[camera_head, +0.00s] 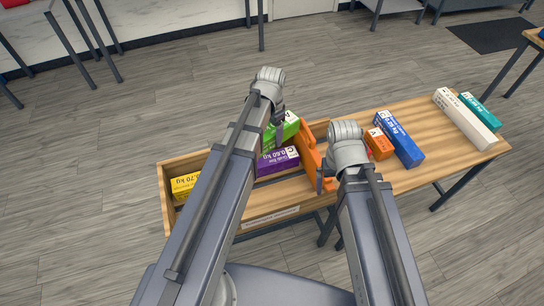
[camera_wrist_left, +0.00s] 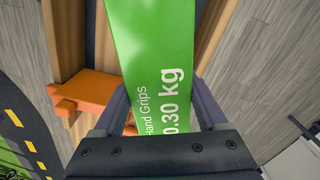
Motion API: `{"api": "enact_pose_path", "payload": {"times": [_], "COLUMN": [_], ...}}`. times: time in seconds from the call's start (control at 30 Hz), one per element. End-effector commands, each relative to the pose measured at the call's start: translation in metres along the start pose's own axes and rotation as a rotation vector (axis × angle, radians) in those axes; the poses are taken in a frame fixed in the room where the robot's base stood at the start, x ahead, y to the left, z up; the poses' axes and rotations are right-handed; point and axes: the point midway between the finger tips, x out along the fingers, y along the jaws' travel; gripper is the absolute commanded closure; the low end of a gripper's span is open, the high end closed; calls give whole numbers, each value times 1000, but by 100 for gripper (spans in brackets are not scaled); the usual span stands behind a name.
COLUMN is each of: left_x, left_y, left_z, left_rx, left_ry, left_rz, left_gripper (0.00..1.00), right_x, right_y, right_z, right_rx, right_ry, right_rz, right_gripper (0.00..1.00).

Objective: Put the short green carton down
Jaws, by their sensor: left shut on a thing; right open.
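My left gripper (camera_head: 279,121) is shut on the green carton (camera_head: 290,128), at the right end of the long wooden tray (camera_head: 164,196). The left wrist view shows the carton (camera_wrist_left: 155,45) between the fingers (camera_wrist_left: 155,108), its "0.30 kg" print facing the camera. In the head view my left arm hides part of it. I cannot tell whether its underside touches the tray. My right gripper (camera_head: 325,180) is open and empty, beside an orange upright piece (camera_head: 308,152) at the tray's right end.
A purple carton (camera_head: 278,161) lies in the tray just nearer than the green one, and a yellow carton (camera_head: 185,184) lies at the left end. On the table (camera_head: 440,155) to the right are orange (camera_head: 379,143), blue (camera_head: 398,138), white (camera_head: 465,118) and teal (camera_head: 480,111) cartons.

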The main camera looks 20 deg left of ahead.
Motion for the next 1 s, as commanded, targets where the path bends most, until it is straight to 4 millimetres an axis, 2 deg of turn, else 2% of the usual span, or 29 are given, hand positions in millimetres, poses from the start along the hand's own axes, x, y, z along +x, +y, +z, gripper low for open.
{"api": "enact_pose_path", "payload": {"times": [0.1, 0.23, 0.57, 0.67, 1.0], "left_x": [-3, -4, 0, 9, 58], "left_y": [0, 0, 0, 0, 0], "left_z": [0, 0, 0, 0, 0], "left_rx": [179, 304, 367, 367, 365], "left_ry": [0, 0, 0, 0, 0], "left_rz": [0, 0, 0, 0, 0], "left_gripper": [100, 100, 100, 100, 100], "right_x": [-3, -4, 0, 9, 58], "right_y": [0, 0, 0, -1, -6], "right_z": [0, 0, 0, 0, -3], "right_rx": [0, 0, 0, 0, 0], "right_ry": [0, 0, 0, 0, 0], "right_rz": [0, 0, 0, 0, 0], "right_gripper": [0, 0, 0, 0, 0]}}
